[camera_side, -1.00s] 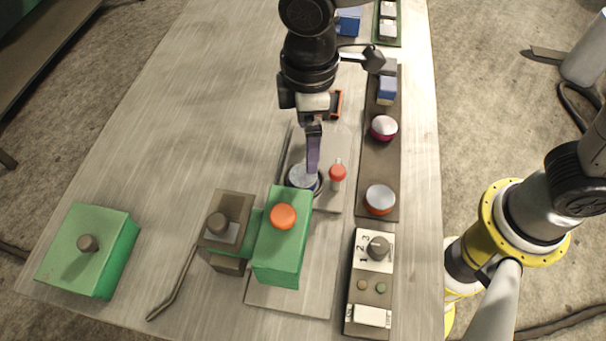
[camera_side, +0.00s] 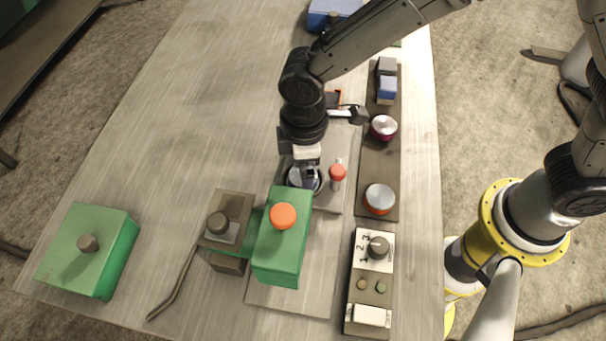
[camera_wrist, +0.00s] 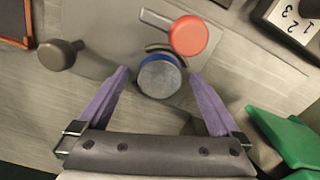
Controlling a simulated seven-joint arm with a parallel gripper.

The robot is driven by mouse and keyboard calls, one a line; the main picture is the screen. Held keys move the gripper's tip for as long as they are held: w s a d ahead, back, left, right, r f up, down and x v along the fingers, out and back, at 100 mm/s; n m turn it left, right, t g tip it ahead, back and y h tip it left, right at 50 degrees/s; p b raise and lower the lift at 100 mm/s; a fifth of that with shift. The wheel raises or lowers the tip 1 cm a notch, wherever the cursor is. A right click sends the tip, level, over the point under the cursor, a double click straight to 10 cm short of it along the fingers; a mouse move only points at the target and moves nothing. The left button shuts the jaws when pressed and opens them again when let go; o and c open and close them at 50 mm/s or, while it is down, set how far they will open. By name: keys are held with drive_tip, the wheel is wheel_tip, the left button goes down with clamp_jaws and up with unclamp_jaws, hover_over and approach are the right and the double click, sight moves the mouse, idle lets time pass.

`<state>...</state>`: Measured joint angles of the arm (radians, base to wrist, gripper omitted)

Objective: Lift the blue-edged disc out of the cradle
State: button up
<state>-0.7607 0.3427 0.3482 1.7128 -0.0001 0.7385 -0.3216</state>
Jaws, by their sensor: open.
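The blue-edged disc (camera_wrist: 160,79) shows in the wrist view as a grey round top with a blue rim. A dark curved edge, seemingly part of the cradle (camera_wrist: 160,48), shows just beyond it. My gripper (camera_wrist: 158,72) is open, with one purple finger on each side of the disc; I see gaps between the fingers and the disc. In the side view my gripper (camera_side: 308,176) points down over the disc's place and hides most of it. Only part of the round cradle (camera_side: 293,180) shows there.
A red-topped knob (camera_side: 338,172) stands close right of the cradle; the wrist view shows it almost against the disc. A green block with an orange button (camera_side: 283,216) stands just in front. A panel with round knobs (camera_side: 379,199) lies to the right. The table's left side is mostly clear.

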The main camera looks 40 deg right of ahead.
clamp_jaws()
drive_tip(key=shift+r, duration=0.1)
idle(0.3)
